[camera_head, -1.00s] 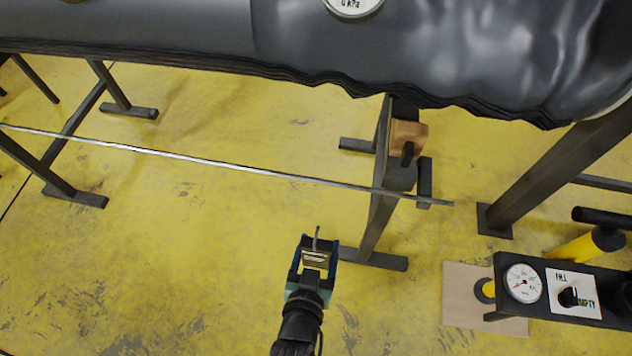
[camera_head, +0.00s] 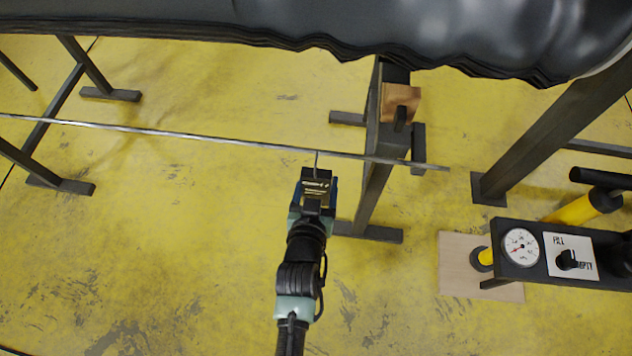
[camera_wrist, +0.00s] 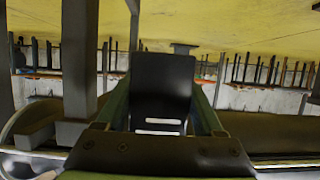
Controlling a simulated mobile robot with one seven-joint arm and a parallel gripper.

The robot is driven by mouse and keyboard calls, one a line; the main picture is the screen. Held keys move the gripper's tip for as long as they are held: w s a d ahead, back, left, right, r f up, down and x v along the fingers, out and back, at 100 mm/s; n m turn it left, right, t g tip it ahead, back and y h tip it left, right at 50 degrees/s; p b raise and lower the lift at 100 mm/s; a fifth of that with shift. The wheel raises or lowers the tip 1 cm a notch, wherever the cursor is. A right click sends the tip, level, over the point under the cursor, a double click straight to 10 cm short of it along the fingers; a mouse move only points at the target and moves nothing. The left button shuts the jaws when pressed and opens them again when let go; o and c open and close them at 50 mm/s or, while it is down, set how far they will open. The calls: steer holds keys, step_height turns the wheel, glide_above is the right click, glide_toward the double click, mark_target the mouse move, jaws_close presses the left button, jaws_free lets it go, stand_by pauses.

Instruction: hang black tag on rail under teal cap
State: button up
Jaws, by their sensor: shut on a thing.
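My gripper (camera_head: 316,190) is shut on the black tag (camera_head: 315,174), which has pale marks on it. The tag's thin hook rises from its top, close to the metal rail (camera_head: 220,143); I cannot tell whether hook and rail touch. In the wrist view the black tag (camera_wrist: 162,85) stands between the two fingers, with pale bars near its lower end. The rail is a thin grey bar crossing from the left edge to right of the dark post. No teal cap can be made out.
A dark post (camera_head: 378,150) with a wooden block (camera_head: 400,100) stands just right of my gripper. The grey inflatable tube (camera_head: 300,25) spans the top. A pump stand with a gauge (camera_head: 521,247) is at the right. Yellow floor (camera_head: 150,240) is clear at the left.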

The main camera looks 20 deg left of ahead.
steer(key=shift+b+x, duration=1.1)
steer(key=shift+x, duration=0.75)
steer(key=shift+f, duration=0.1)
steer(key=o, duration=1.4)
steer(key=shift+s, duration=0.15)
steer(key=p+v, duration=0.5)
steer(key=v, duration=0.7)
steer(key=shift+s+r, duration=0.25)
steer(key=shift+s, duration=0.05)
